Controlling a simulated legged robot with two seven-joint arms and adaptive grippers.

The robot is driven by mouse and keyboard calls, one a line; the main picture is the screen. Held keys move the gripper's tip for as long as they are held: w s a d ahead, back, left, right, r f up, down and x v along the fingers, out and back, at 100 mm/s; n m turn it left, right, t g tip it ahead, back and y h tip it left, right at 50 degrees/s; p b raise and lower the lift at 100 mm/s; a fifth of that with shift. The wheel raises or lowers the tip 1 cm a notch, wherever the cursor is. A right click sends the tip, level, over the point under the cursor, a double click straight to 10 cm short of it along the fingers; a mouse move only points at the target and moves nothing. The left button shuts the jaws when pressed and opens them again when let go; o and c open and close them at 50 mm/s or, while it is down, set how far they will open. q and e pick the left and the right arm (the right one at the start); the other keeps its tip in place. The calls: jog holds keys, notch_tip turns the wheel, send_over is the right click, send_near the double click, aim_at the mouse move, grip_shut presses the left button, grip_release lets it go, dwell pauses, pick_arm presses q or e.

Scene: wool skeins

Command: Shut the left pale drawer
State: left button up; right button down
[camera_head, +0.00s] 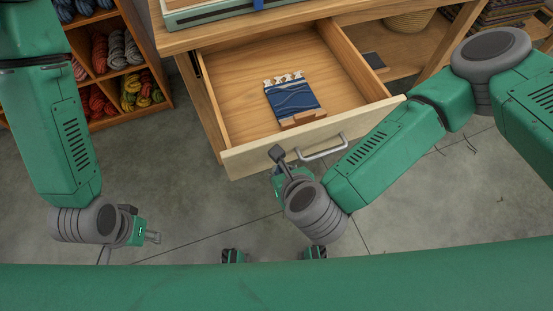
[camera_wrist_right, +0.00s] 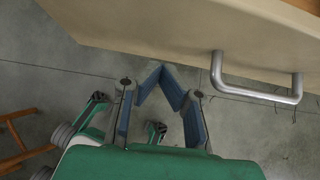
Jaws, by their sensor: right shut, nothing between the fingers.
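The pale drawer (camera_head: 318,134) is pulled well out of the wooden cabinet, its front facing me. Its grey bar handle (camera_head: 324,149) also shows at the right of the right wrist view (camera_wrist_right: 258,93). My right gripper (camera_head: 277,155) is at the left half of the drawer front, left of the handle. In the right wrist view its blue-padded fingers (camera_wrist_right: 159,68) meet at the tips, empty, close to the front's lower edge; I cannot tell whether they touch it. My left gripper (camera_head: 153,237) hangs over the floor at the lower left, away from the drawer; its finger opening is too small to judge.
A blue item with a wooden end (camera_head: 293,98) lies inside the drawer. A shelf of wool skeins (camera_head: 115,60) stands at the left. A pale green tray (camera_head: 215,12) sits on the cabinet top. An open shelf with a basket (camera_head: 408,21) is right of the drawer.

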pick_arm(q)
jog(key=shift+d, duration=0.15)
pick_arm(e)
jog(key=shift+w+a, duration=0.2)
jog(key=shift+w, duration=1)
